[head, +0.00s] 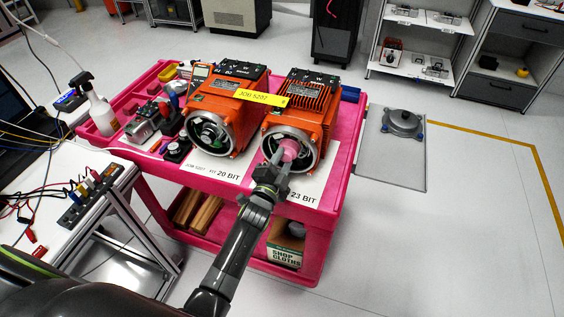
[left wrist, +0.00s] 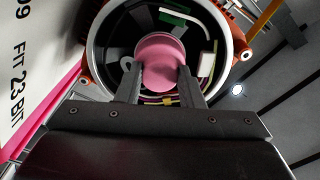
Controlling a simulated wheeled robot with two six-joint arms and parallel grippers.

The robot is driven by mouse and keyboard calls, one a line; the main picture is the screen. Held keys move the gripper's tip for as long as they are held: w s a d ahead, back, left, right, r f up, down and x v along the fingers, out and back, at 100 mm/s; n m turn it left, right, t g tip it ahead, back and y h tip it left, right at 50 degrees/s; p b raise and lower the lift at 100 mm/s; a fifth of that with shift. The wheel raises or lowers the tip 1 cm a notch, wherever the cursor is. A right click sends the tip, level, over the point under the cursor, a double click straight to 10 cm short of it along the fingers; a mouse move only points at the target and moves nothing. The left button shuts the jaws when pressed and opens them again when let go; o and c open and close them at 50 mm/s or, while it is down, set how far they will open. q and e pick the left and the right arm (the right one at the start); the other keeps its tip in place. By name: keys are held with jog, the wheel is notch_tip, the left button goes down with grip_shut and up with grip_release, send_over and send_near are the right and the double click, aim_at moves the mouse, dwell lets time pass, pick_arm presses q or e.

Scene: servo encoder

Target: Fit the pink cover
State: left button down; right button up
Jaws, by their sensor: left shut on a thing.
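The pink cover (head: 289,151) is a small round cap, also showing in the left wrist view (left wrist: 160,60). My left gripper (head: 280,156) is shut on it, with one finger on each side. The cover is in front of the open round end (head: 309,166) of the right orange motor (head: 299,108), which stands by the "23 BIT" label. In the left wrist view the cover overlaps the middle of the motor's ring (left wrist: 234,33). I cannot tell whether it touches the parts inside. My right gripper is not in view.
A second orange motor (head: 219,112) stands to the left on the pink cart (head: 339,165), by the "20 BIT" label. A spray bottle (head: 98,108) and a metal vise (head: 143,125) are at the cart's left. A white bench (head: 47,185) with cables is front left.

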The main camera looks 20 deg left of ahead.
pick_arm(q)
jog(key=c, duration=0.9)
grip_release()
jog(key=shift+s, duration=0.1)
jog(key=shift+c, duration=0.2)
jog(key=shift+s+r+p, duration=0.1)
jog(key=shift+s+p, duration=1.05)
jog(key=shift+s, duration=0.45)
jog(key=s+p, duration=0.2)
jog(key=s, duration=0.2)
jog(key=shift+a, duration=0.1)
